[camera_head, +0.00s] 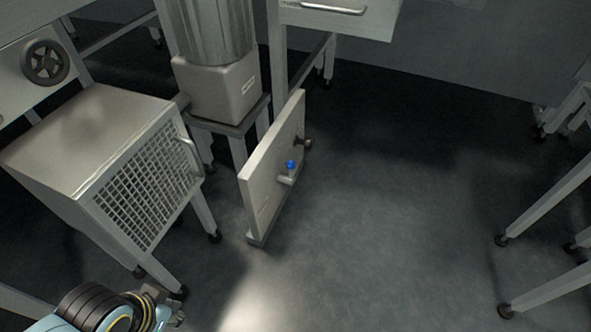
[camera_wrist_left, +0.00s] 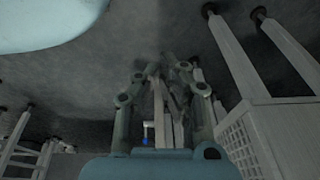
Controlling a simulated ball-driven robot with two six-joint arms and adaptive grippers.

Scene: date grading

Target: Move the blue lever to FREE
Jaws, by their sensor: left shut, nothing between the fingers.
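The blue lever (camera_head: 291,165) is a small blue-tipped handle on the face of an upright pale panel (camera_head: 262,182) standing on the floor. I cannot read any FREE marking. My left gripper (camera_head: 168,308) is at the bottom left of the head view, below and to the left of the panel, well apart from the lever. In the left wrist view the fingers (camera_wrist_left: 168,60) are shut and empty. The lever's blue tip (camera_wrist_left: 145,141) shows small beyond the gripper there, partly framed by the panel behind the fingers. My right gripper is not in view.
A cabinet with a mesh front (camera_head: 145,190) stands left of the panel, close to my left arm. A machine with a steel drum (camera_head: 218,85) stands on a stand behind. A dark knob (camera_head: 304,142) is on the panel. The floor (camera_head: 390,220) to the right is clear up to table legs.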

